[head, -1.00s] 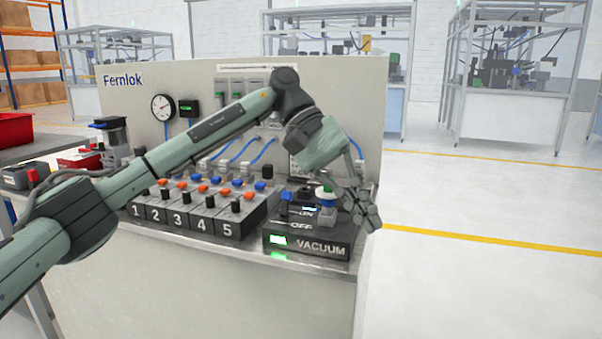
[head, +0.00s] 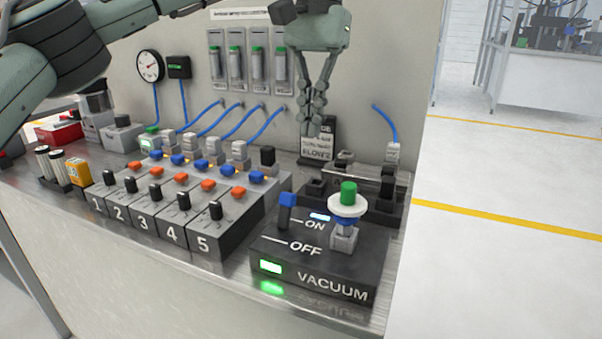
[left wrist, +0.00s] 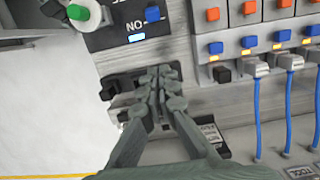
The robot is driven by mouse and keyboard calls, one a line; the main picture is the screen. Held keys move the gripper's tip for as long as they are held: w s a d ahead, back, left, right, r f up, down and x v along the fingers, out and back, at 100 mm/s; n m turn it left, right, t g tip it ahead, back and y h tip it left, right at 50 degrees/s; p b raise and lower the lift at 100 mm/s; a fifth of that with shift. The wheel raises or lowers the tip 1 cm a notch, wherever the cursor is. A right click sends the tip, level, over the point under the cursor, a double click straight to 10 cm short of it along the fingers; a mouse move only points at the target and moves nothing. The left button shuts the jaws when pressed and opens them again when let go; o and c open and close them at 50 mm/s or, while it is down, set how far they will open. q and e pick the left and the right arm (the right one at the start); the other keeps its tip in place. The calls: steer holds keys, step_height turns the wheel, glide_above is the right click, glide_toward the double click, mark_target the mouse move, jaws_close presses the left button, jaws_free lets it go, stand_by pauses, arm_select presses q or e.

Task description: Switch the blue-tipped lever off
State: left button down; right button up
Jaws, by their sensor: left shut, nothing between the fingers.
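The blue-tipped lever (head: 287,204) stands on the black VACUUM box (head: 330,272), level with the ON mark and above the OFF mark. A blue light glows beside ON and a green light glows at the front left of the box. In the left wrist view the blue tip (left wrist: 152,14) shows at the top, next to the ON label. My left gripper (head: 312,125) is shut and empty. It hangs behind the box and above the back of the bench, apart from the lever. It also shows in the left wrist view (left wrist: 157,75). My right gripper is not in view.
A green-topped knob with a white disc (head: 347,205) stands right of the lever. Numbered modules (head: 205,205) with blue and orange buttons lie to the left. Black fittings (head: 365,185) and a small sign sit behind the box. The upright panel (head: 405,60) closes off the back.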

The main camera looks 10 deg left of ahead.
mark_target(286, 210)
arm_select(q)
steer(key=shift+s, duration=0.1)
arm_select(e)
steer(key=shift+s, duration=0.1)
arm_select(q)
steer(key=f, duration=0.3)
steer(key=s+f, duration=0.1)
steer(key=f, duration=0.6)
steer(key=shift+s+a+b, duration=0.2)
steer(key=shift+s+b, duration=0.15)
steer(key=shift+b, duration=0.05)
steer(key=shift+s+a+r, duration=0.25)
steer(key=shift+s+r, duration=0.55)
steer(key=shift+s, duration=0.3)
steer(key=shift+s+r, duration=0.2)
steer(key=shift+s, duration=0.3)
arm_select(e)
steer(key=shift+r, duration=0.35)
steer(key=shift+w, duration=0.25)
